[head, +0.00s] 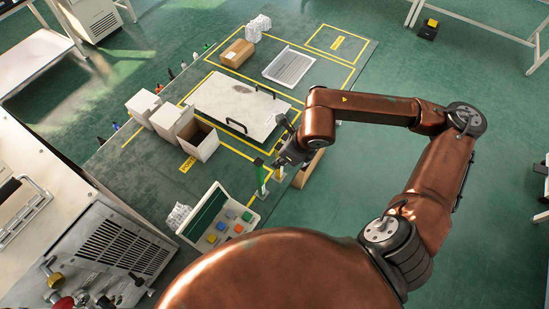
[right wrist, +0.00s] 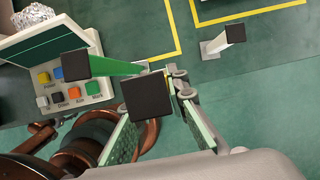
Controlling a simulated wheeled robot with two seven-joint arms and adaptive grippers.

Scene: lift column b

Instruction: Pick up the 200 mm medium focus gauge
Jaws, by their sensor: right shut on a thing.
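My right gripper (head: 277,160) is at the near right part of the mat. In the right wrist view its two padded fingers (right wrist: 160,120) are shut on a black-capped focus gauge (right wrist: 142,97); the cap hides most of its post. A green gauge (right wrist: 108,67) with a black cap stands to the left of it, apart from the fingers, and shows in the head view (head: 261,174). A third, pale gauge (right wrist: 235,33) with a black cap stands at the upper right in the wrist view. The length marks are too small to read. My left gripper is not in view.
A button console (head: 223,218) with coloured buttons stands close on the near side. White cartons (head: 197,138), a flat grey plate (head: 235,105) with dark handles and a white slotted tray (head: 288,67) lie farther off. Green floor lies free to the right.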

